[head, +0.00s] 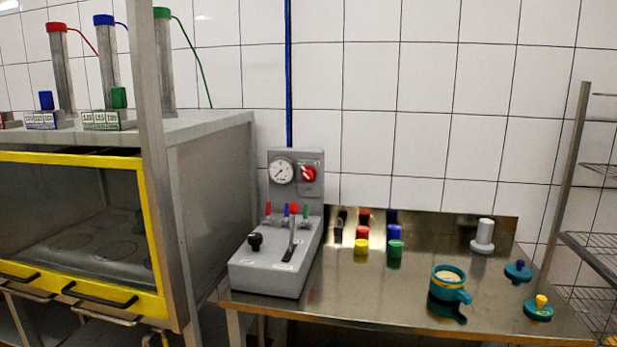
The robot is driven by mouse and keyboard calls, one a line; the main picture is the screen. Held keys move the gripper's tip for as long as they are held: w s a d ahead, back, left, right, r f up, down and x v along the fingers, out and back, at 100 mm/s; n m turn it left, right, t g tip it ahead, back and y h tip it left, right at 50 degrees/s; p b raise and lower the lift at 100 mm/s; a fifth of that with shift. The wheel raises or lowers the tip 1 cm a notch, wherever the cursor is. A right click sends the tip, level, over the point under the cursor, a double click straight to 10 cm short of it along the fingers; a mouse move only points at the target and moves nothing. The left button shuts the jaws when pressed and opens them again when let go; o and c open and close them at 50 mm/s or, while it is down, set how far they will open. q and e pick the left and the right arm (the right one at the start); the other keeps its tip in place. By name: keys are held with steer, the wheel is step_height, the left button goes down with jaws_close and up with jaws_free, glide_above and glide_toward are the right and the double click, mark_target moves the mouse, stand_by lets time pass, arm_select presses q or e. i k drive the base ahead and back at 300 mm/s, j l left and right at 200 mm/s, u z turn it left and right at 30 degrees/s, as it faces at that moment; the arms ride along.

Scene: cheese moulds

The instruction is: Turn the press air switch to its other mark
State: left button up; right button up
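A grey control unit (277,268) stands at the left end of the steel table. Its upright back panel (298,155) carries a round white pressure gauge (281,170) and, to its right, a red rotary switch (308,173) on a pale plate. The red switch's handle looks tilted; its marks are too small to read. Below are small red, blue and green valve levers (286,209). The sloped top has a black knob (255,241) and an upright metal lever (291,240) with small unreadable labels. Neither of my grippers is in view.
On the steel table (365,307) stand several coloured cylinders (395,247), a teal cup (448,283), a white stemmed piece (483,236) and two teal knobbed discs (518,270). A yellow-framed press cabinet (207,150) is left, a wire rack (590,245) right. The table front centre is clear.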

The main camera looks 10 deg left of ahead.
mark_target(308, 174)
steer(key=i+l, duration=0.55)
steer(key=l, duration=0.25)
steer(key=i+l+u, duration=0.1)
steer(key=i+l, duration=0.45)
steer(key=l, duration=0.25)
